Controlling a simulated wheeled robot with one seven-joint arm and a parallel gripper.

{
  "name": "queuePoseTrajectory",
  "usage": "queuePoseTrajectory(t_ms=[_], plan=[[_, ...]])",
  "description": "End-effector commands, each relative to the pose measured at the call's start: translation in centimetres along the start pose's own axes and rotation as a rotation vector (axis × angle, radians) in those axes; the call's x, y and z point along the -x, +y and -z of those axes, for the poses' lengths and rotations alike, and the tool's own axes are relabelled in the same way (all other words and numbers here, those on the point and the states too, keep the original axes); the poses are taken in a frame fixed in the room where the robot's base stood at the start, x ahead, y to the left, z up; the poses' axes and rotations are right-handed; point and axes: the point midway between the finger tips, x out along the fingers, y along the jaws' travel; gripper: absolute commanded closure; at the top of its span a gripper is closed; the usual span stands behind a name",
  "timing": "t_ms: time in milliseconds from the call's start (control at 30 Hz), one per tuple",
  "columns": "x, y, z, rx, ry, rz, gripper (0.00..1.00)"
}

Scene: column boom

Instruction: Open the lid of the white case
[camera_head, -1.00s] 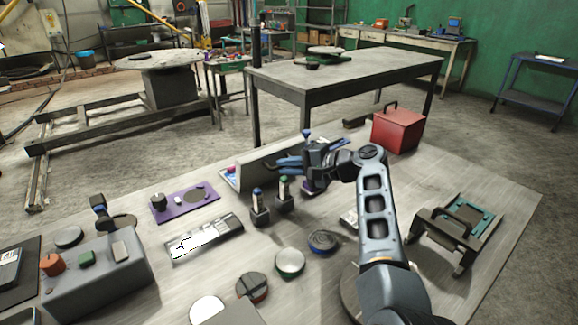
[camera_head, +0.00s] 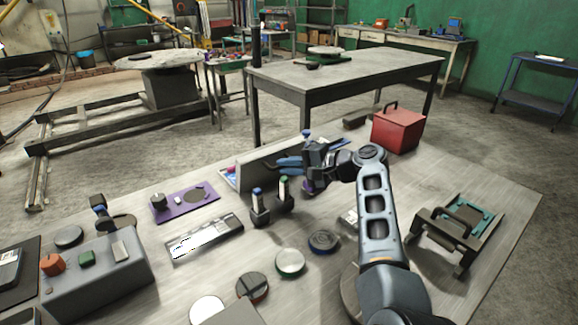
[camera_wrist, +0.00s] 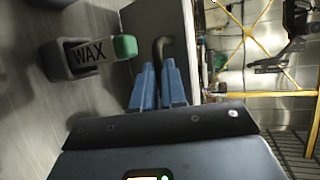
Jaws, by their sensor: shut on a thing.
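My gripper (camera_head: 280,164) is at the panel's upper right part. In the wrist view, my blue fingers (camera_wrist: 158,72) are shut around a dark curved handle (camera_wrist: 162,46) on the panel (camera_wrist: 155,16). My gripper and the panel hide most of the case's inside and its hinge.
Small holders with a blue-capped bottle (camera_head: 257,198) and a green-capped wax bottle (camera_head: 283,188) stand just in front of the panel. A purple board (camera_head: 176,211) lies to the left. A red box (camera_head: 398,128) stands at the far right.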

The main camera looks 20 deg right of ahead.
Motion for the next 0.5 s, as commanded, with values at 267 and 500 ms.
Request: queuePoseTrajectory(t_ms=[267,500], plan=[[-0.4,-1.8,0.2,-0.039,-0.003,-0.088,1.0],[-2.1,-3.7,1.1,-0.048,-0.001,-0.107,1.0]])
